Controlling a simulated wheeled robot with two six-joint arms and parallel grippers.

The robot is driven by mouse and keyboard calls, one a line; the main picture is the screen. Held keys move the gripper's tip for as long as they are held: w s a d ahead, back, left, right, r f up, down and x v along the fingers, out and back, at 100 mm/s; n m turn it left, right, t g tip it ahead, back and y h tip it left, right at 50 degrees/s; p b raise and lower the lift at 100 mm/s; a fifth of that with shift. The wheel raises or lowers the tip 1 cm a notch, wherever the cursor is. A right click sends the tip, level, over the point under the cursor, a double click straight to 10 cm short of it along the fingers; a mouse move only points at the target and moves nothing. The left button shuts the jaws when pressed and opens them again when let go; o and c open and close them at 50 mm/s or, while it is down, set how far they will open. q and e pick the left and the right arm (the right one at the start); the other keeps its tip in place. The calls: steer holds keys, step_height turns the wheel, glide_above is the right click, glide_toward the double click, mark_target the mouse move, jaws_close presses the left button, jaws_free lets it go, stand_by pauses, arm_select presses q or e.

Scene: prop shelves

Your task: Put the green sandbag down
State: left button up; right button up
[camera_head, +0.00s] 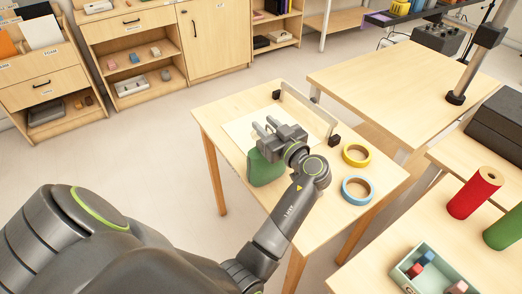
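The green sandbag (264,169) shows in the head view at the small wooden table (225,107), near its left front edge. It looks upright and appears to rest on the tabletop, though its contact with the wood is hard to see. My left gripper (265,127) is over the table, just above and behind the sandbag in the picture. Its two fingers point to the upper left with a gap between them, and nothing shows between them. The gripper body covers part of the sandbag's upper right side. My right gripper is not in view.
A white sheet (238,126) lies under the gripper. Yellow (357,155) and blue (357,190) tape rings lie at the table's right. Another table (400,75) and a red roll (474,193) are to the right.

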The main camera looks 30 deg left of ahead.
arm_select(q)
steer(key=shift+s+d+r, duration=0.1)
steer(key=shift+d, duration=0.1)
steer(key=shift+d+r, duration=0.15)
steer(key=shift+d, duration=0.2)
steer(key=c, duration=0.4)
steer(key=shift+c, duration=1.1)
steer(key=shift+a, duration=0.15)
jaws_close()
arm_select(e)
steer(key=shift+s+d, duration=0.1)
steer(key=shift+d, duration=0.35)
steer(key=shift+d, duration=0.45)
